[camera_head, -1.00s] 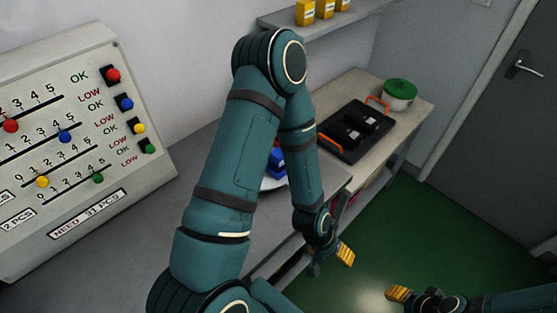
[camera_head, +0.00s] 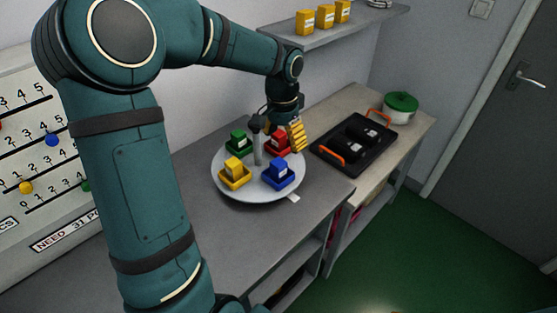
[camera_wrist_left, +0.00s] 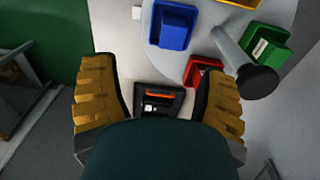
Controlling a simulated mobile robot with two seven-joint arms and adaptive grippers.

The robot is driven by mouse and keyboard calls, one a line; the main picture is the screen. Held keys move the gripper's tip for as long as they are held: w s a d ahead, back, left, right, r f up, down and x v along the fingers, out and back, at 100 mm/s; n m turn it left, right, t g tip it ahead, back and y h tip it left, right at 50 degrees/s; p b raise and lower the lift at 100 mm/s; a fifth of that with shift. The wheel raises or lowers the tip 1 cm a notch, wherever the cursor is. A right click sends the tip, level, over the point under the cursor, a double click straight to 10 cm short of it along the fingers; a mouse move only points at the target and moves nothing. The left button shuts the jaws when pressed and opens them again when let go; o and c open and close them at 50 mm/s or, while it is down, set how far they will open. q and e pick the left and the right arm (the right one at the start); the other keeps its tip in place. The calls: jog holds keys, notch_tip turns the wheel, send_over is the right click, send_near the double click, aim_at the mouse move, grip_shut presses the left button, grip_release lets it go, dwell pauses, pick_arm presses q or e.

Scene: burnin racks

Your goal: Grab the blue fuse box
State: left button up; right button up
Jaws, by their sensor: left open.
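The blue fuse box (camera_head: 281,166) sits in a blue bin (camera_head: 276,184) at the front right of a round grey turntable (camera_head: 249,195). In the left wrist view the blue fuse box (camera_wrist_left: 178,20) and its bin are at the top centre, beyond the fingers. My left gripper (camera_head: 293,137) is above the turntable's right side, near the red bin, behind and above the blue box. My right gripper is out of view.
Green (camera_head: 238,142), yellow (camera_head: 234,171) and red (camera_head: 279,141) bins share the turntable around a central post (camera_head: 257,150). A shelf (camera_head: 345,27) with yellow boxes hangs above.

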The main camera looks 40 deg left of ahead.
aim_at(279, 163)
pick_arm(q)
jog(key=f, duration=0.2)
jog(key=f+b, duration=0.1)
jog(key=f, duration=0.2)
jog(key=a+f, duration=0.1)
jog(key=f, duration=0.1)
jog(key=shift+s+a+f+b, duration=0.1)
jog(key=shift+s+f+b, duration=0.1)
jog(key=shift+s+b, duration=0.1)
jog(key=f, duration=0.3)
jog(key=f+b, duration=0.1)
jog(key=f, duration=0.1)
jog(key=shift+w+a, duration=0.15)
jog(key=shift+w, duration=0.1)
jog(key=shift+r, duration=0.1)
grip_shut()
